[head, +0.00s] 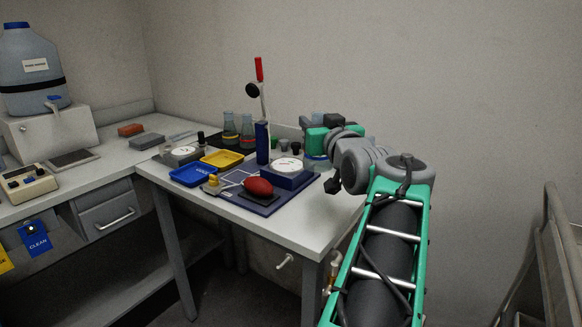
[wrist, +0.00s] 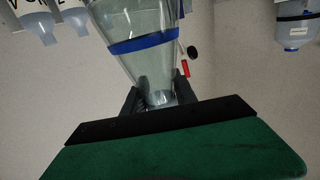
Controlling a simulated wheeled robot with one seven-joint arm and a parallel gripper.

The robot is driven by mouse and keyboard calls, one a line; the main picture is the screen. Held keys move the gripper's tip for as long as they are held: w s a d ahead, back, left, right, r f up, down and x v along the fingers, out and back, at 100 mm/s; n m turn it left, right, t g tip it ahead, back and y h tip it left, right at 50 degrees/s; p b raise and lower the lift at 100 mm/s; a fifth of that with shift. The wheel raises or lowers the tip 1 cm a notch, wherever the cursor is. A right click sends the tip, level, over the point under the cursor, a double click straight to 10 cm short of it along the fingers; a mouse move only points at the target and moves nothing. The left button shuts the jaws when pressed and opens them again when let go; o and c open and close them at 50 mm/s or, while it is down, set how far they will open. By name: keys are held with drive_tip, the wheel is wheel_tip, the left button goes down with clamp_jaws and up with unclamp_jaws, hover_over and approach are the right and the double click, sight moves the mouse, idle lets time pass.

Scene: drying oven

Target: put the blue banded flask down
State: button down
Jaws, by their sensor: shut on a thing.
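The blue banded flask (wrist: 140,42) is clear glass with a blue band around its body. My gripper (wrist: 160,98) is shut on its narrow neck, with a dark finger on either side. The wrist picture is upside down, so the flask is about upright. In the head view my gripper (head: 316,142) is at the back right of the bench, and the lower part of the flask (head: 318,164) shows beneath it. My gripper and arm hide the rest. I cannot tell whether its base touches the bench.
Small dark-topped containers (head: 295,147) stand left of my gripper. The bench's front right corner is clear.

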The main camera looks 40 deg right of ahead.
drive_tip(key=w+d+f+b, duration=0.1)
drive_tip(key=d+f, duration=0.3)
drive_tip(key=d+f+b, duration=0.1)
drive_tip(key=d+f, duration=0.3)
drive_tip(key=w+d+f+b, duration=0.1)
drive_tip(key=d+f, duration=0.3)
drive_tip(key=d, duration=0.1)
drive_tip(key=shift+w+f, duration=0.35)
drive_tip(key=shift+f, duration=0.05)
drive_tip(key=shift+f, duration=0.1)
drive_tip(key=c, duration=1)
unclamp_jaws()
